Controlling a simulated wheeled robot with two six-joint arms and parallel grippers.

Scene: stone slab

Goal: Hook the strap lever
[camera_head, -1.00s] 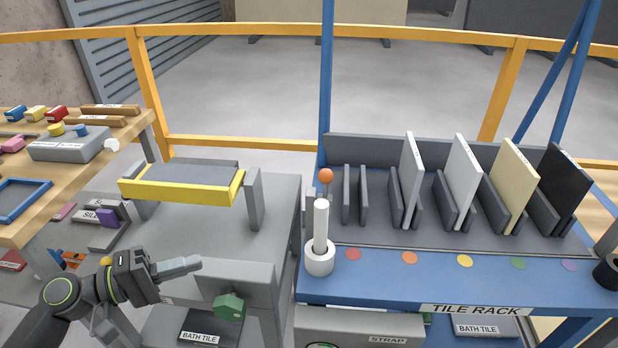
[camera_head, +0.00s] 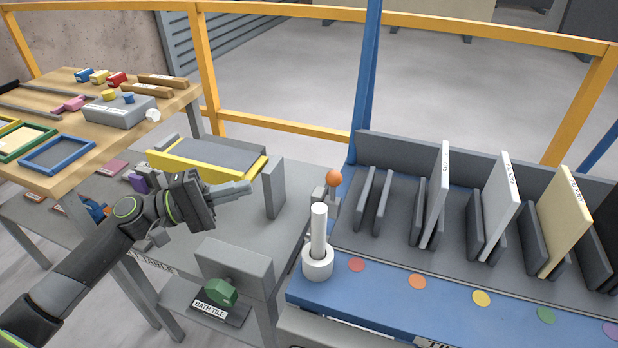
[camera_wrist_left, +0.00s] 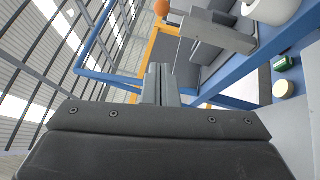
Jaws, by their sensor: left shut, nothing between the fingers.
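The strap lever, a grey stem with an orange ball knob (camera_head: 334,178), stands at the left end of the blue tile rack, behind a white post in a round white holder (camera_head: 317,262). My left gripper (camera_head: 247,187) is shut and empty over the grey bench, left of the lever and clearly apart from it. In the left wrist view its closed fingers (camera_wrist_left: 160,72) point ahead, and an orange ball (camera_wrist_left: 161,7) shows at the top edge. The strap itself is not clearly visible. My right gripper is out of view.
A grey upright block (camera_head: 274,188) stands close beyond my left fingertips. A yellow-edged tray (camera_head: 255,170) lies behind the gripper. Upright tiles (camera_head: 500,205) fill the rack at right.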

